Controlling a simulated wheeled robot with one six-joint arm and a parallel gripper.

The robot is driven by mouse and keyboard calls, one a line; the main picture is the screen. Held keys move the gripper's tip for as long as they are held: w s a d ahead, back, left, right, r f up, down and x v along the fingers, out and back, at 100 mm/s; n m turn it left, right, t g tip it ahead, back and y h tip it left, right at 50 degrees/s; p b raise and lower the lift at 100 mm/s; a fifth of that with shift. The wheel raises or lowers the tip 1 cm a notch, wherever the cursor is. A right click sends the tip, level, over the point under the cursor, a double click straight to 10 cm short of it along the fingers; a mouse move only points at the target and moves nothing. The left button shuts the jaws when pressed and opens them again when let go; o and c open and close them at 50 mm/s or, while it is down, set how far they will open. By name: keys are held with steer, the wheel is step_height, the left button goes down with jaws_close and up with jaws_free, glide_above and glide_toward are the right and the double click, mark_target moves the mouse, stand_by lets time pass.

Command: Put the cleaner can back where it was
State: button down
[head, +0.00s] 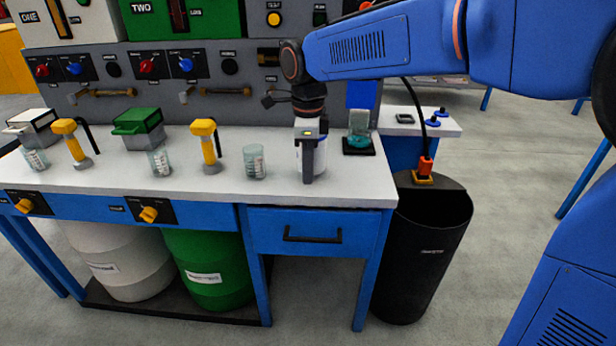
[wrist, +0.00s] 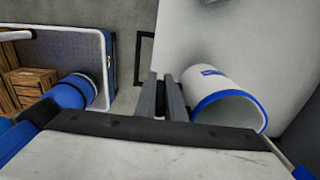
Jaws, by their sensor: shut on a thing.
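The cleaner can looks to be the white cylinder with a blue rim and a small blue label. In the wrist view the can (wrist: 214,84) lies right beside my gripper fingers (wrist: 164,98), its open blue-rimmed end toward the camera. In the head view my gripper (head: 309,172) points down at the right part of the bench, and the can (head: 320,157) is partly hidden behind it. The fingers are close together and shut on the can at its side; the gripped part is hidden. The can looks upright; I cannot tell whether it touches the bench.
The white bench top (head: 350,192) has a glass beaker (head: 254,162) left of my gripper and a jar of teal liquid (head: 359,129) on a black pad to the right. Yellow taps (head: 207,140) stand further left. A black bin (head: 425,250) stands at the bench's right end.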

steer(key=shift+f, duration=1.1)
steer(key=c, duration=1.8)
jaws_free()
steer(key=shift+f, duration=0.1)
steer(key=shift+c, duration=0.2)
step_height(320, 180, up, 12)
steer(key=shift+r, duration=0.1)
